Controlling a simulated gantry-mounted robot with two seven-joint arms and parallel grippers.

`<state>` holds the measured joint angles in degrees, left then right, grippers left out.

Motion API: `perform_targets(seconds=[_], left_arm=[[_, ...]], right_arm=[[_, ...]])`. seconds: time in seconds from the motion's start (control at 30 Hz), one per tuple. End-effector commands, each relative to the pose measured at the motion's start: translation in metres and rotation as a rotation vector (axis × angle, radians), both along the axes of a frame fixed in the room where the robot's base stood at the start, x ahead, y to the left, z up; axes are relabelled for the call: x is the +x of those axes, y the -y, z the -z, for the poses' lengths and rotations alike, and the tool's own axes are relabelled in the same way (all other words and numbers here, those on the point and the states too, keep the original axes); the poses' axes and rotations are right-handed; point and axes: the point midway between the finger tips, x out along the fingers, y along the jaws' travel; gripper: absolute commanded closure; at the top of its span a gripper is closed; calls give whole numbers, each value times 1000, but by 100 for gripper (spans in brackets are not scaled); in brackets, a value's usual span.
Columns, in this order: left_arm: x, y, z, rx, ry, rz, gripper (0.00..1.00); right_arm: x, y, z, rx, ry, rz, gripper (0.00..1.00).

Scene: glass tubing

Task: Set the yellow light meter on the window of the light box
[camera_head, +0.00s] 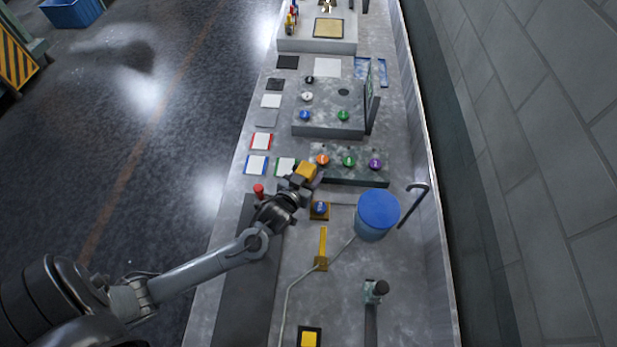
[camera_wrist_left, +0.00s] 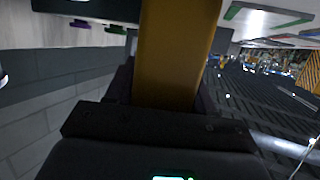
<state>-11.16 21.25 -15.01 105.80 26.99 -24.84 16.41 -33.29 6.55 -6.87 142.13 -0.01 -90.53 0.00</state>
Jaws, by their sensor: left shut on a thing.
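The yellow light meter, a yellow block (camera_head: 306,171), is held in my left gripper (camera_head: 301,181) above the bench, beside the dark green box with coloured knobs. In the left wrist view the yellow body (camera_wrist_left: 175,50) stands between the dark jaws (camera_wrist_left: 165,105), which are shut on it. The light box is not clearly marked. A pale box (camera_head: 317,46) with a tan panel (camera_head: 328,28) on top stands at the far end and may be it; I cannot tell. My right gripper is not in view.
The dark green box (camera_head: 349,166) has orange, green and purple knobs. A grey box (camera_head: 328,123) with an upright panel (camera_head: 372,97) stands beyond it. A blue cylinder (camera_head: 377,213) and a black hooked rod (camera_head: 414,203) are to the right. Coloured-edged cards (camera_head: 257,165) line the left side.

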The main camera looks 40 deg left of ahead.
Motion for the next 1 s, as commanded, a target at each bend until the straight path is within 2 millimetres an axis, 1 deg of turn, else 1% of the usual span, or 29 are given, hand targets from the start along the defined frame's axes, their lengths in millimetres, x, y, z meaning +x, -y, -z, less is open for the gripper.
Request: perform_targets(seconds=[0.03, 0.13, 0.57, 0.6, 0.67, 0.7, 0.77, 1.0], left_arm=[[0, 0, 6, 0, 1, 0, 83], [0, 0, 13, 0, 2, 0, 83], [0, 0, 18, 0, 3, 0, 83], [0, 0, 19, 0, 1, 0, 45], [0, 0, 19, 0, 2, 0, 36], [0, 0, 19, 0, 1, 0, 30], [0, 0, 19, 0, 1, 0, 21], [0, 0, 19, 0, 2, 0, 21]], right_arm=[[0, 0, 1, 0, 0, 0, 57], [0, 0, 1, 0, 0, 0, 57], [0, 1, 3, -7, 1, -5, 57], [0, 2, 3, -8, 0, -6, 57], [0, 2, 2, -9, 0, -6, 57], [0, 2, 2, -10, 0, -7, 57], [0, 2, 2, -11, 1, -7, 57], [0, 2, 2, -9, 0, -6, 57]])
